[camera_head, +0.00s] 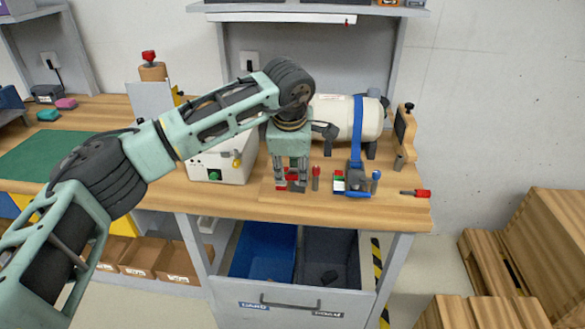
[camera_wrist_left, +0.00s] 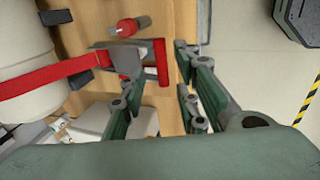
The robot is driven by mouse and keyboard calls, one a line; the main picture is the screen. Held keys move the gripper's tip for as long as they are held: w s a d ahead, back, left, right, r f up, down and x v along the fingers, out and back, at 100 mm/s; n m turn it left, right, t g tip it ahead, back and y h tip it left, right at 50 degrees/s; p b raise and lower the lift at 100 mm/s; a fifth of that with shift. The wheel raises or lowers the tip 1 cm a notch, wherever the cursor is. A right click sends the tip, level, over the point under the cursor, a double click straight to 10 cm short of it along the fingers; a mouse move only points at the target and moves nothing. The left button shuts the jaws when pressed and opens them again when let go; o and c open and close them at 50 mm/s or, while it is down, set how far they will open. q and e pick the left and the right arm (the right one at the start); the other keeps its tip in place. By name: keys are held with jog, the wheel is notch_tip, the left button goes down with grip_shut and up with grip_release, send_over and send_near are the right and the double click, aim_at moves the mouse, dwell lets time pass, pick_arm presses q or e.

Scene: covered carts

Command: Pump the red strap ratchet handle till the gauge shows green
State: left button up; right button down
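The red strap (camera_wrist_left: 55,77) runs over a white cylinder (camera_wrist_left: 22,50) to a ratchet in the left wrist view. The ratchet's red handle (camera_wrist_left: 162,62) lies between the fingertips of my left gripper (camera_wrist_left: 160,75), which are spread with a gap on either side. In the head view my left gripper (camera_head: 290,187) points down at the bench, with red ratchet parts (camera_head: 281,181) showing behind its fingers; the arm hides most of the red strap. I cannot make out the red strap's gauge. My right gripper is in neither view.
Beside it stand a red-topped peg (camera_head: 315,176), a blue strap (camera_head: 356,135) with its ratchet (camera_head: 357,186) and a small red, white and green marker (camera_head: 338,181). A white box (camera_head: 222,160) stands left. An open drawer (camera_head: 290,299) with blue and grey bins lies below the bench edge.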

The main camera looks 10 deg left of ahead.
pick_arm(q)
jog(key=shift+r, duration=0.1)
jog(key=v, duration=1.2)
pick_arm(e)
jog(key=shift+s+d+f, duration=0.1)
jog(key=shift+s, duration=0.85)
pick_arm(q)
jog(key=shift+c, duration=0.2)
